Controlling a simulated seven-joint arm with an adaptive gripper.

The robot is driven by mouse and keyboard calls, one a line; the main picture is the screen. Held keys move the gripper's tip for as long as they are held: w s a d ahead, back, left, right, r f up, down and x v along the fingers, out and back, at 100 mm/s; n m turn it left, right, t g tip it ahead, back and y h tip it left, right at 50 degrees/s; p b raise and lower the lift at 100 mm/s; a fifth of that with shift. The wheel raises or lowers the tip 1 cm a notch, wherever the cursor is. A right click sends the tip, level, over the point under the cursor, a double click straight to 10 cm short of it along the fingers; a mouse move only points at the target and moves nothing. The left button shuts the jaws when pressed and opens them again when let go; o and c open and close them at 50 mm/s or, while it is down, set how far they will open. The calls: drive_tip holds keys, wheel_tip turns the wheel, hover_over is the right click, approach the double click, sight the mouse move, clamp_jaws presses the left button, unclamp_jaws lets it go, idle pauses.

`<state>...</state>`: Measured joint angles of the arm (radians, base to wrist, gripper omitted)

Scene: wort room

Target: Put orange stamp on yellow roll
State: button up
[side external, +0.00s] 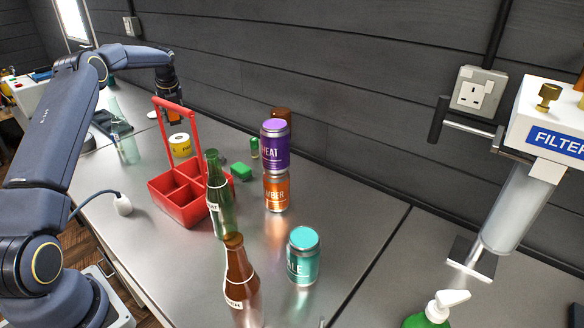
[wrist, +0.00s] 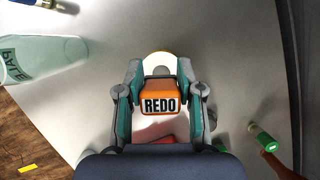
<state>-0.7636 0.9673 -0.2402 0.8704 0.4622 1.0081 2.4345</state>
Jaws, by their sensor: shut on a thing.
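My gripper (side external: 173,108) is shut on the orange stamp (wrist: 160,98), whose face with the word REDO shows between the fingers in the wrist view. In the side external view the yellow roll (side external: 181,146) stands on the bench below my gripper, behind the red carrier. The stamp is above the roll, with a gap between them. In the wrist view a pale round top with a yellowish edge (wrist: 158,61) shows partly behind the stamp; it looks like the roll. The stamp hides the rest of it.
A red carrier (side external: 168,190) with a tall handle stands in front of the roll. Green (side external: 221,195) and brown (side external: 238,275) bottles, a purple can (side external: 275,146) on an orange can (side external: 277,192), and a teal can (side external: 303,256) stand nearby. A clear glass (side external: 125,145) is left of the roll.

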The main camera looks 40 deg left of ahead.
sight(178, 136)
drive_tip(key=shift+f, duration=2.4)
drive_tip(key=shift+f, duration=0.15)
drive_tip(key=o, duration=1.2)
drive_tip(key=v, duration=1.2)
